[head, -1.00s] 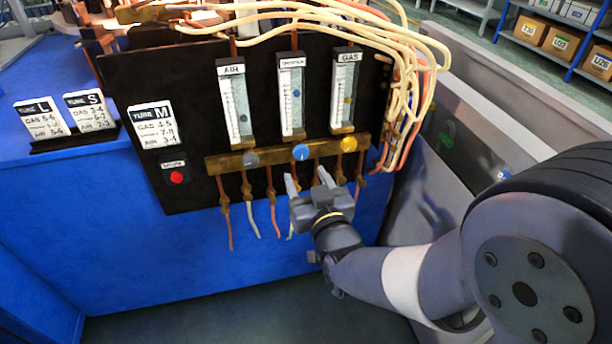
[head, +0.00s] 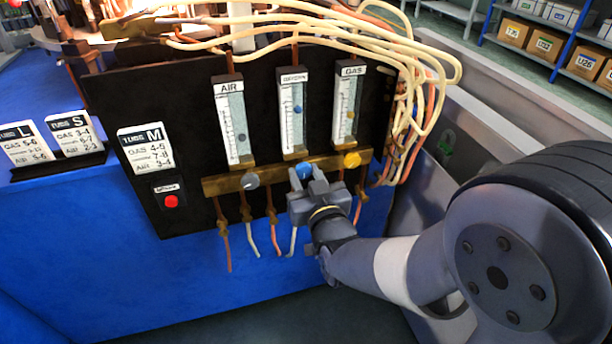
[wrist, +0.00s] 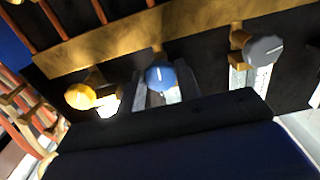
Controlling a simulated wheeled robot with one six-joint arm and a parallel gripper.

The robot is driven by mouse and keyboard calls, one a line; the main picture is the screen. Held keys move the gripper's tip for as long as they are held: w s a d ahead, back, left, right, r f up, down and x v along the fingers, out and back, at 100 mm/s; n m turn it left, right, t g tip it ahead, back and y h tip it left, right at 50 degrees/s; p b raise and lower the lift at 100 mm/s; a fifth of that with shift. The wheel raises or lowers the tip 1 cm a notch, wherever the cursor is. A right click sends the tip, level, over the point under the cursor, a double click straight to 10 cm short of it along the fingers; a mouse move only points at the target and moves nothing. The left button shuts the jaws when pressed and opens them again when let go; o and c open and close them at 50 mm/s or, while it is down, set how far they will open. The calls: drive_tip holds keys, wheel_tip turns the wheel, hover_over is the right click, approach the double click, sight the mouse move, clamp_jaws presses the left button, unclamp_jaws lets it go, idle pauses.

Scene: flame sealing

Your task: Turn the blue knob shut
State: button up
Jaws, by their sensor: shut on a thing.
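The blue knob (head: 304,170) is the middle one of three on the brass bar, below the OXYGEN flow tube (head: 292,112). My gripper (head: 306,179) is at this knob from below, with one finger at each side, shut on it. In the wrist view the blue knob (wrist: 160,75) shows between the two fingers, with a pale line on its face. A blue float (head: 298,109) stands partway up the OXYGEN tube, clear of the bottom.
A grey knob (head: 250,181) sits to the left under AIR and a yellow knob (head: 352,160) to the right under GAS. A red button (head: 171,201) is on the panel's lower left. Thin hoses hang below the brass bar (head: 225,187). Pale hoses (head: 425,75) bundle at the right.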

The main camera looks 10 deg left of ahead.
drive_tip(key=shift+c, duration=0.9)
drive_tip(key=shift+f+m+b, duration=0.1)
drive_tip(key=shift+m+b, duration=0.2)
drive_tip(key=shift+b, duration=0.05)
